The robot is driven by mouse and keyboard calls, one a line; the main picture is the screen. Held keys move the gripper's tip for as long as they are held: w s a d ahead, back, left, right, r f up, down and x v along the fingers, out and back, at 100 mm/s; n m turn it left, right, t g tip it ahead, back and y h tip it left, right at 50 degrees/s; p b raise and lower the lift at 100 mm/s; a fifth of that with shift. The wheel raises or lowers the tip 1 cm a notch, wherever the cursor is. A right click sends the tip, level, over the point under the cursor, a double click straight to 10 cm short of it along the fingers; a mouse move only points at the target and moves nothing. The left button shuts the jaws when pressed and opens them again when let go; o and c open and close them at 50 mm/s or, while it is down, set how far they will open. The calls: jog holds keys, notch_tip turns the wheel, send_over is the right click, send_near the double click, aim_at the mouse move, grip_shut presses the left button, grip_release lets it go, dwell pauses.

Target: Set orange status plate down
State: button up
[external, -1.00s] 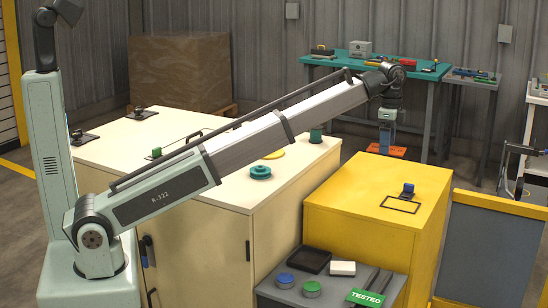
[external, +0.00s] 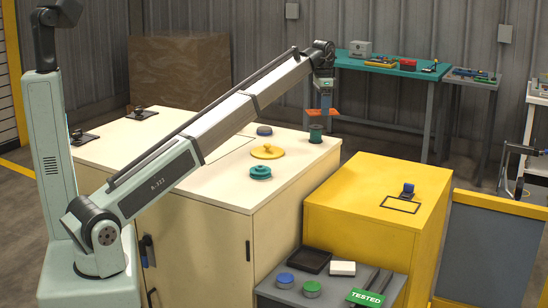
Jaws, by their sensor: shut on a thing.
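My gripper (external: 325,98) is at the end of my raised arm, over the far right part of the cream cabinet top. It is shut on the orange status plate (external: 322,112), a flat orange piece that looks roughly level. The plate is in the air, just above a dark green cylinder (external: 316,134) in the picture; the exact gap between them cannot be told. The fingertips are too small to make out.
A yellow disc (external: 267,152), a teal knob-like part (external: 260,172) and a blue disc (external: 264,131) sit on the cream cabinet (external: 220,190). The yellow cabinet (external: 350,190) bears a dark square outline (external: 400,205) and a blue block (external: 408,188). A grey cart (external: 285,297) holds discs and a green TESTED sign (external: 366,297).

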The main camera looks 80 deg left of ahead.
jog(key=s+a+n, duration=0.3)
jog(key=s+a, duration=0.7)
jog(key=a, duration=0.6)
jog(key=s+a+n, duration=0.3)
jog(key=s+a, duration=0.7)
jog(key=a, duration=0.5)
jog(key=s+a+n, duration=0.2)
jog(key=s+a, duration=0.6)
jog(key=s, duration=0.3)
jog(key=s+a+n, duration=0.2)
jog(key=s+a, duration=0.6)
jog(key=s, duration=0.2)
jog(key=shift+s+a+f, duration=0.1)
jog(key=shift+s+f, duration=0.1)
jog(key=shift+f, duration=3.6)
jog(key=shift+s+f, duration=0.15)
jog(key=shift+f, duration=3.65)
jog(key=o, duration=1.1)
jog(key=shift+f, duration=0.1)
